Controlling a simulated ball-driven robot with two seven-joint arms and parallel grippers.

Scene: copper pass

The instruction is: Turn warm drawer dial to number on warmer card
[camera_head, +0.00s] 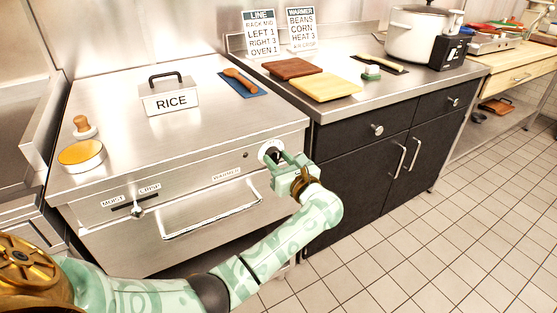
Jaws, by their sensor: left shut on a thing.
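The warm drawer (215,200) is a steel front with a long bar handle and a "WARMER" label. Its round dial (268,149), white with a dark centre, sits at the upper right of the front. My left gripper (279,163) is at the dial, shut on it, and hides its lower right part. The number the dial points to cannot be read. The warmer card (301,30) stands on the back counter and reads "BEANS", "CORN", "HEAT 3" and a smaller line that is blurred. My right gripper is not in view.
A "LINE" card (260,36) stands beside the warmer card. A RICE lid (170,98), a wooden spoon (240,80) on a blue cloth and a yellow-topped tin (81,155) are on the steel top. A slider (136,209) is on the front's left. Tiled floor (400,250) is clear at right.

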